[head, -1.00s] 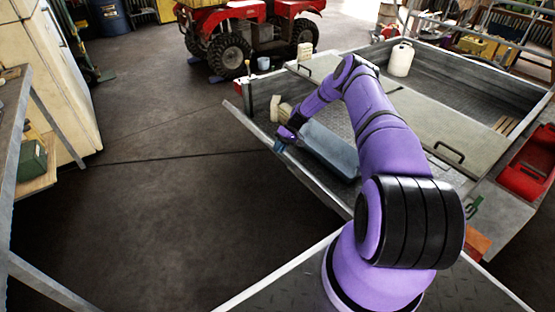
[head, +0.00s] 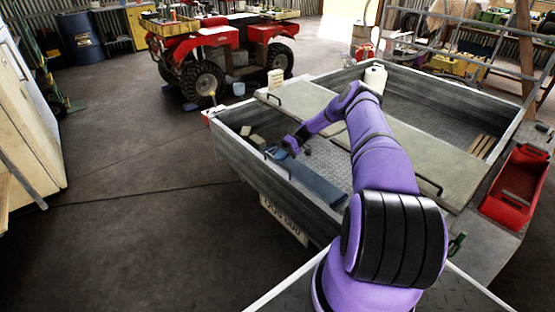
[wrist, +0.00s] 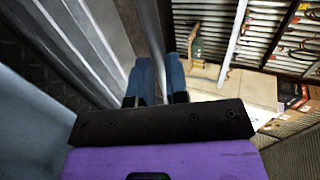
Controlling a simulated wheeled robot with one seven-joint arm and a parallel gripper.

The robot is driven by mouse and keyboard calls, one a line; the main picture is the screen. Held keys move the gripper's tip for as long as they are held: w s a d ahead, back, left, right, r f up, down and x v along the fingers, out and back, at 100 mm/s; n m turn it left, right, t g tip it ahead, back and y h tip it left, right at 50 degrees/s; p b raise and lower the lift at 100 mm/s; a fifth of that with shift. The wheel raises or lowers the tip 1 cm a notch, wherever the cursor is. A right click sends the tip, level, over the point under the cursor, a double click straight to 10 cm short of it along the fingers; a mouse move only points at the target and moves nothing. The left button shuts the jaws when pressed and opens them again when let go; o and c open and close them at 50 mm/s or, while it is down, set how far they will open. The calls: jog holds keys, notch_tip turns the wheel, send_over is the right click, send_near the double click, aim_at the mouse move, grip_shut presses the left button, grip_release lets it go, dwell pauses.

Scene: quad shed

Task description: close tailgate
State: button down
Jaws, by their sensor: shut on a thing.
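The grey metal tailgate (head: 238,168) of the trailer stands raised and near upright at the trailer's rear, its outer face and number plate (head: 283,220) showing in the head view. In the wrist view the blue fingers (wrist: 159,82) are close together at the tailgate's edge. The grip itself is mostly hidden. I cannot tell whether the tailgate is fully flush with the side walls.
A red tray (head: 517,188) is at the right. A red quad (head: 215,50) stands behind. The floor left of the trailer is clear.

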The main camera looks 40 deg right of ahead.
jog(key=shift+s+d+f, duration=0.2)
jog(key=shift+d+f, duration=0.1)
jog(key=shift+f, duration=0.1)
jog(key=c, duration=1.2)
grip_release()
jog(key=shift+w+d+f, duration=0.1)
jog(key=shift+d+f, duration=0.05)
jog(key=shift+f, duration=0.05)
jog(key=shift+o, duration=0.4)
jog(key=shift+r, duration=0.2)
jog(key=shift+w, duration=0.1)
jog(key=v, duration=1)
jog(key=shift+d+r, duration=0.25)
